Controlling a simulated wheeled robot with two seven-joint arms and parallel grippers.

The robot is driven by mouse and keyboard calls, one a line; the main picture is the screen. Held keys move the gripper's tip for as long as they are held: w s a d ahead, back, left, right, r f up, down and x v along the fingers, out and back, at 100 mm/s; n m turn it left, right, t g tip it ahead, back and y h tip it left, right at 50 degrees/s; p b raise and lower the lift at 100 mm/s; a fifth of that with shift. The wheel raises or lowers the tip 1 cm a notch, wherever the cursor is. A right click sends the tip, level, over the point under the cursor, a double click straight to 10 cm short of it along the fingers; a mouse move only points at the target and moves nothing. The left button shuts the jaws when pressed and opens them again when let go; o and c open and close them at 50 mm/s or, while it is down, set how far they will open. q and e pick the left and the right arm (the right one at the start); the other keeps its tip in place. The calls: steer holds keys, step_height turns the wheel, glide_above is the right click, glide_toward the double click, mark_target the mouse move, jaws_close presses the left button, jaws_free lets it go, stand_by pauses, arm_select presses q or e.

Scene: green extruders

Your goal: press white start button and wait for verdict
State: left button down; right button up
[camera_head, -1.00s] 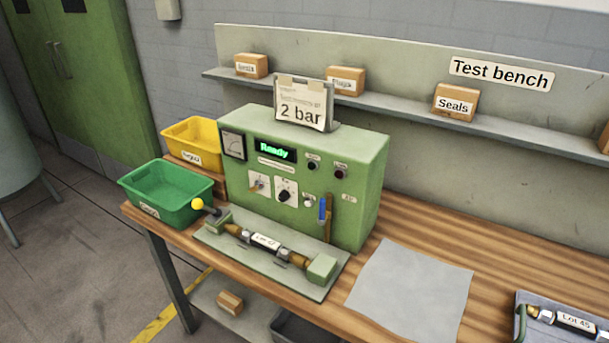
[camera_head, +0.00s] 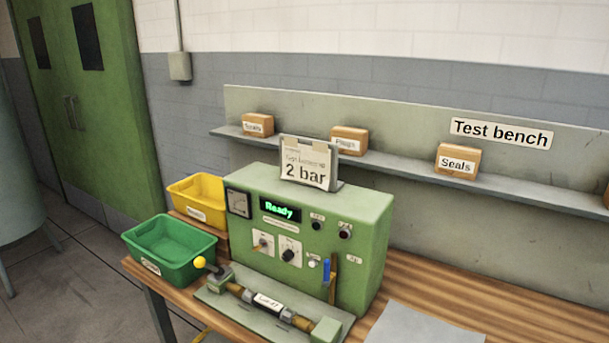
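The green test machine (camera_head: 345,213) stands on the wooden bench, and its display (camera_head: 280,210) reads "Ready" in green. A small white button (camera_head: 312,263) sits low on its front panel, left of a blue-handled lever (camera_head: 327,271). A dark part labelled as a lot (camera_head: 268,301) lies in the fixture (camera_head: 240,315) in front of the machine. A yellow-knobbed clamp lever (camera_head: 201,262) is at the fixture's left end. A "2 bar" card (camera_head: 305,170) stands on top of the machine. Neither of my grippers shows in the view.
A green bin (camera_head: 168,250) and a yellow bin (camera_head: 197,200) stand left of the machine. A grey sheet (camera_head: 425,325) lies on the bench (camera_head: 500,318) to the right. The shelf (camera_head: 400,172) behind holds several small boxes.

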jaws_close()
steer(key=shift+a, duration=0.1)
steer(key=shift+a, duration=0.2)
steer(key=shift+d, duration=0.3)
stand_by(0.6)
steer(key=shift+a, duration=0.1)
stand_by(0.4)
